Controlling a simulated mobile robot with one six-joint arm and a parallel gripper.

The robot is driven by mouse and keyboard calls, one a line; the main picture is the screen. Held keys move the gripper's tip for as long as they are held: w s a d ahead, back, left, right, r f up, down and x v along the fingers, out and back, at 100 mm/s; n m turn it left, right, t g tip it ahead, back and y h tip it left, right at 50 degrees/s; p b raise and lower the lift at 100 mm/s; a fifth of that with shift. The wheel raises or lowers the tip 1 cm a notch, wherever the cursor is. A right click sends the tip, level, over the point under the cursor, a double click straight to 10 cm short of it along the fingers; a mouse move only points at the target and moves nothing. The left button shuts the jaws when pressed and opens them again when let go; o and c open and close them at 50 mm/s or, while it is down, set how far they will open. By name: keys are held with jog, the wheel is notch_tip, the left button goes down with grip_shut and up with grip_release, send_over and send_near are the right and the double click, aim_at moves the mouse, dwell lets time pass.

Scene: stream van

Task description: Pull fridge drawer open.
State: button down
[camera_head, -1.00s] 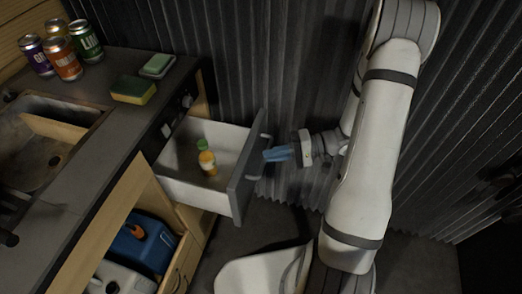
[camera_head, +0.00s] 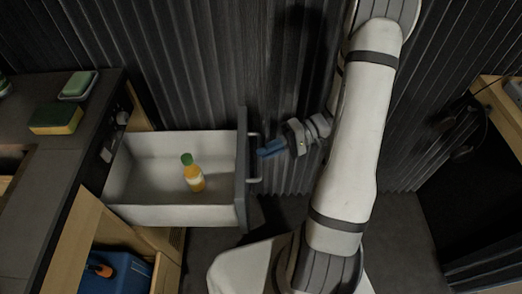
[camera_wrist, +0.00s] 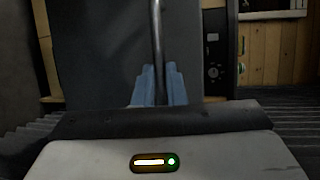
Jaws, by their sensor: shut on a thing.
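The fridge drawer (camera_head: 165,215) is pulled out from the counter, with a white interior and a dark grey front panel (camera_head: 241,180). The drawer's metal bar handle (camera_head: 257,150) is on the front panel. My gripper (camera_head: 262,151) is at the handle with its blue fingers. In the wrist view, the handle bar (camera_wrist: 158,45) runs between the two blue fingers (camera_wrist: 158,88), which are shut on it. The drawer front (camera_wrist: 100,50) fills much of that view.
A sponge (camera_head: 56,120) and a green soap bar in a dish (camera_head: 78,86) lie on the counter (camera_head: 60,170). A blue container (camera_head: 120,275) sits in the cabinet below. Corrugated dark wall (camera_head: 220,60) stands behind. Grey floor (camera_head: 215,255) is bare beside the drawer.

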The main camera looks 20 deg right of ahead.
jog(key=shift+w+r, duration=0.1)
jog(key=shift+w, duration=0.15)
jog(key=c, duration=1.5)
grip_release()
jog(key=shift+s, duration=0.1)
jog(key=v, duration=0.8)
jog(key=shift+a, duration=0.1)
jog(key=s+a+r+t+h+p, duration=0.1)
jog(key=r+h+p, duration=0.3)
jog(key=r, duration=0.4)
jog(key=s+a+r+t+h+p, duration=0.2)
jog(key=s+a+r+h+p, duration=0.2)
jog(key=r, duration=0.5)
jog(key=s+a+r+t+h+p, duration=0.1)
jog(key=s+a+r+h+p, duration=0.1)
jog(key=r+h, duration=0.5)
jog(key=s+r+p, duration=0.1)
jog(key=r+p, duration=0.1)
jog(key=shift+a+m+t+h+p, duration=0.2)
jog(key=shift+m+t+h+p, duration=0.1)
jog(key=shift+h, duration=0.1)
